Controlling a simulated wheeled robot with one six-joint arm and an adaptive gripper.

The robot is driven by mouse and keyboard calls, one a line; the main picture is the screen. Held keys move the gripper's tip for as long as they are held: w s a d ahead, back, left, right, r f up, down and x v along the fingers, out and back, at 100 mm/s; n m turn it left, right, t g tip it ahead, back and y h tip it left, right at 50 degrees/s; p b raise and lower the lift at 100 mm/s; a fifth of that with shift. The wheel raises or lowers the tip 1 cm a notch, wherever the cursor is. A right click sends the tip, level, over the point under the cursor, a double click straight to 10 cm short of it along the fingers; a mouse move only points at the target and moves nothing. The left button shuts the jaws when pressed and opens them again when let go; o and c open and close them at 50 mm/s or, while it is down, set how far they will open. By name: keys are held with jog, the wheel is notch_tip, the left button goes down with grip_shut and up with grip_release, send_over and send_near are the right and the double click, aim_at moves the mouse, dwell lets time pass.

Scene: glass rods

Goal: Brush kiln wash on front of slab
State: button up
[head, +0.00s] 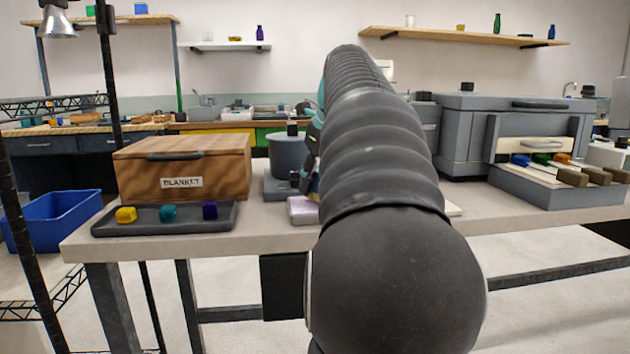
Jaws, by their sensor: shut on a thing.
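My arm stretches away from me across the middle of the head view, and its dark sleeve blocks much of the bench. A sliver of my wrist shows along the arm's left edge, but my gripper's fingers and anything in them are hidden behind the arm. A pale flat block (303,210) lies on the bench just left of the arm, partly covered by it. I cannot tell whether it is the slab. I cannot make out a brush or the kiln wash.
A wooden box labelled BLANKET (182,168) stands behind a dark tray (140,229) with three coloured cubes. A grey pot (288,153) is left of my arm. A large grey box (507,120) and a rack of dark-handled tools (555,189) stand to the right.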

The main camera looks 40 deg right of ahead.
jog(key=shift+f, duration=0.5)
dwell(0.8)
jog(key=shift+r, duration=0.1)
notch_tip(320, 180, up, 5)
jog(key=p, duration=0.5)
jog(key=shift+r, duration=0.95)
dwell(0.5)
